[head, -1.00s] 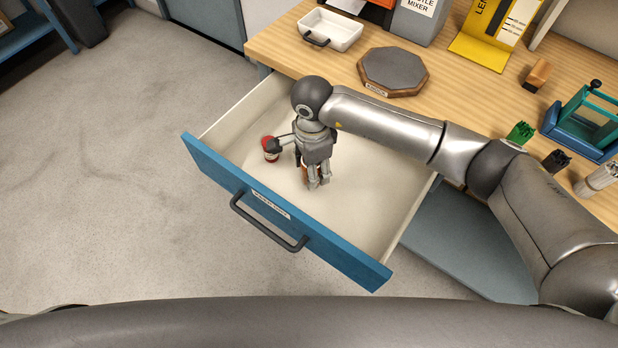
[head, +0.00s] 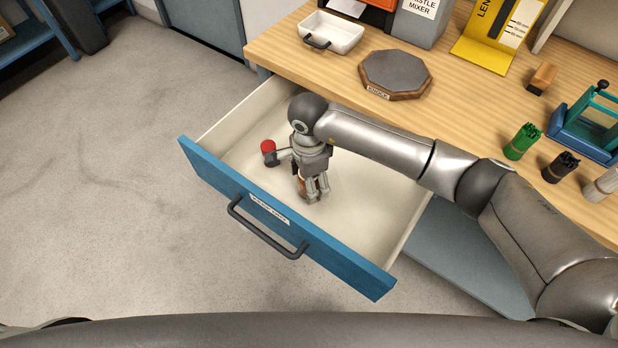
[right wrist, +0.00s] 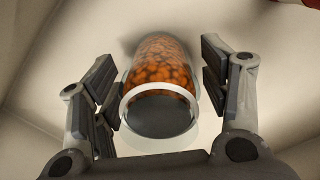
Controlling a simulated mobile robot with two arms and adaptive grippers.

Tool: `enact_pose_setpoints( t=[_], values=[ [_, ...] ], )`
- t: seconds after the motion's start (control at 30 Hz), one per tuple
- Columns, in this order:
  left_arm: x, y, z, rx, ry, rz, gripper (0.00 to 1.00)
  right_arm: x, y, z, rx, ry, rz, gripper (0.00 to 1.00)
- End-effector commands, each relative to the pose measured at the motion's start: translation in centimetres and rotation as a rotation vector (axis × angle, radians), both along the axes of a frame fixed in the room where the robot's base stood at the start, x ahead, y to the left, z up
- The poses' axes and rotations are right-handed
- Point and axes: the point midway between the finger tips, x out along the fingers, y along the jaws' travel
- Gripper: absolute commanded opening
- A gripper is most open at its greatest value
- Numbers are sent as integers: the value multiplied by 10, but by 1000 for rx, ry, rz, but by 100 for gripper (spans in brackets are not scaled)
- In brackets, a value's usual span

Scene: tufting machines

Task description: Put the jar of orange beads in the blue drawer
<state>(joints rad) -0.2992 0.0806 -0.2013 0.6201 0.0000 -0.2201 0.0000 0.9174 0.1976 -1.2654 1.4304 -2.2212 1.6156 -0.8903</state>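The jar of orange beads (right wrist: 160,75) is inside the open blue drawer (head: 230,196), with its grey, pale-rimmed lid towards the camera in the right wrist view. In the head view only a small orange-brown part of it (head: 303,187) shows behind my fingers. My right gripper (right wrist: 157,72) is open, with a finger on each side of the jar and gaps visible on both sides. It is low in the drawer in the head view (head: 296,177). Whether the jar touches the drawer floor is hard to tell. My left gripper is not in view.
A red item (head: 268,146) is in the drawer beside my gripper's left finger. The drawer's right part is bare. On the bench (head: 460,110) are a white tray (head: 345,32), an octagonal block (head: 395,72), a yellow stand (head: 485,50) and green (head: 522,141) and black bundles (head: 560,167).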

Motion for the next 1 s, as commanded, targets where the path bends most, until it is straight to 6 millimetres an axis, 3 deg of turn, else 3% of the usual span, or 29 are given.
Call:
enact_pose_setpoints(
  t=[0.43, 0.8, 1.0],
  values=[
    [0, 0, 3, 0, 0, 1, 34, 1, 0, 9, 1, -3, 0, 72],
    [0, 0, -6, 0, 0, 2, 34, 2, 0, 86, 0, -5, 1, 72],
    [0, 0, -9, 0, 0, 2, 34, 1, 0, 115, 0, -3, 0, 72]
  ],
)
